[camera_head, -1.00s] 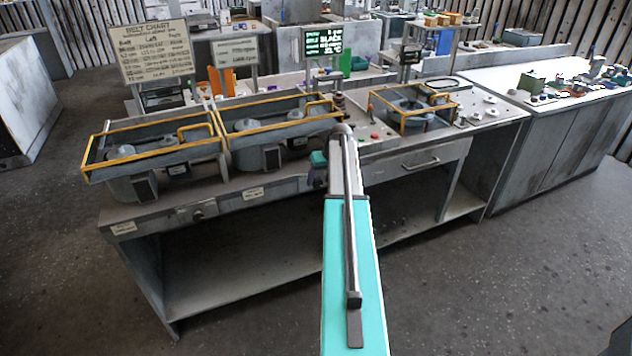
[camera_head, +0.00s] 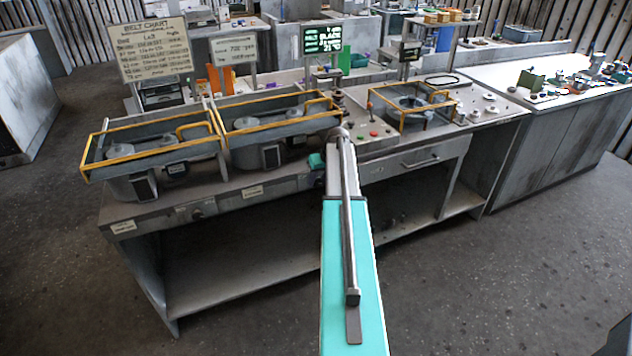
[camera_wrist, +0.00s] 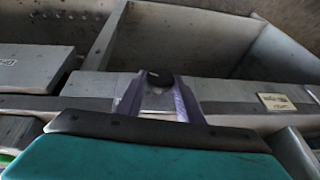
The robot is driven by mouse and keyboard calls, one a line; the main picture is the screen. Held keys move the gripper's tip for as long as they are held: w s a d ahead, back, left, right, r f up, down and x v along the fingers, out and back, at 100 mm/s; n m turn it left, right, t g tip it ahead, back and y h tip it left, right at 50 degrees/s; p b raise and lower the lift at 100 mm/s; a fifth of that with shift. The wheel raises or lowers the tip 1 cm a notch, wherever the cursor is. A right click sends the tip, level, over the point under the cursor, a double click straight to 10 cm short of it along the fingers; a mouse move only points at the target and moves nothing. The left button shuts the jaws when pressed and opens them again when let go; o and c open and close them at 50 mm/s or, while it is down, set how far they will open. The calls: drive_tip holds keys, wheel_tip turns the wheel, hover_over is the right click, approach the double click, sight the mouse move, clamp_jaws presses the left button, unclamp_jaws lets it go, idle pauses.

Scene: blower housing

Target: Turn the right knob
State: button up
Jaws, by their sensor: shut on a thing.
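My gripper (camera_wrist: 157,98) shows in the wrist view with its two purple-grey fingers on either side of a dark round knob (camera_wrist: 160,77) on the front edge of the bench. The fingers are shut on this knob. In the head view my arm reaches to the front face of the bench, just right of its middle, and covers most of the gripper and this knob. Another small knob (camera_head: 197,214) sits farther left on the bench front, apart from my gripper. The knob's pointer or marks are too small to read.
The bench (camera_head: 225,197) carries two yellow-framed blower housings (camera_head: 150,150) at left and a third framed unit (camera_head: 412,105) at right. A drawer handle (camera_head: 421,163) sticks out right of my arm. A belt chart sign (camera_head: 153,50) and a green-lettered display (camera_head: 323,39) stand behind.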

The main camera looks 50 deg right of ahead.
drive_tip(key=shift+w+a, duration=0.15)
drive_tip(key=shift+w, duration=0.05)
drive_tip(key=shift+y, duration=0.3)
drive_tip(key=shift+d+f+t+y+b, duration=0.15)
drive_tip(key=shift+d+t+y+b, duration=0.35)
drive_tip(key=shift+y+b, duration=0.35)
drive_tip(key=shift+s+d+f+m+t+y+b, duration=0.1)
drive_tip(key=shift+m+t+y+b, duration=0.2)
drive_tip(key=shift+y, duration=0.35)
drive_tip(key=shift+d+m+t+y+b, duration=0.1)
drive_tip(key=shift+m+t+y+b, duration=0.1)
drive_tip(key=shift+t+y+b, duration=0.3)
drive_tip(key=shift+y+b, duration=0.35)
drive_tip(key=shift+y, duration=0.55)
